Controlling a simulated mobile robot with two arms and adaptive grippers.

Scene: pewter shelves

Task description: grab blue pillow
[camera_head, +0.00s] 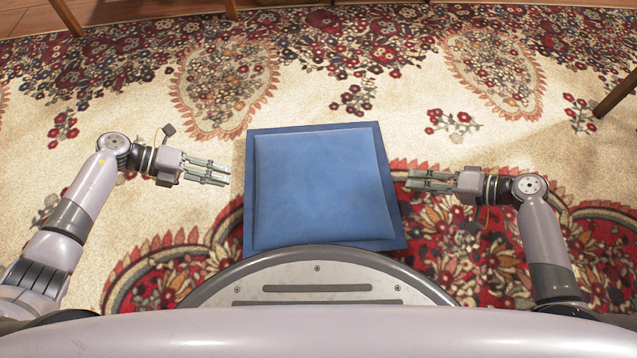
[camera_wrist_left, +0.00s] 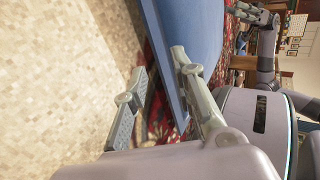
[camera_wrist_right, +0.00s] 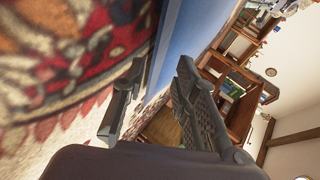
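The blue pillow (camera_head: 320,188) is square with a flat border and lies in front of my base, its near edge partly hidden by it. My left gripper (camera_head: 228,173) is just left of the pillow, fingers pointing at its left edge. My right gripper (camera_head: 408,180) is just right of it, pointing at its right edge. Both are open and empty, with a small gap to the pillow in the head view. The pillow's edge also shows beyond the fingers in the left wrist view (camera_wrist_left: 163,60) and the right wrist view (camera_wrist_right: 185,40).
A patterned red and cream rug (camera_head: 300,85) covers the floor around the pillow. Wooden furniture legs stand at the top left (camera_head: 67,17) and at the right (camera_head: 616,95). The rug beyond the pillow is clear. Wooden shelving (camera_wrist_right: 232,85) shows in the right wrist view.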

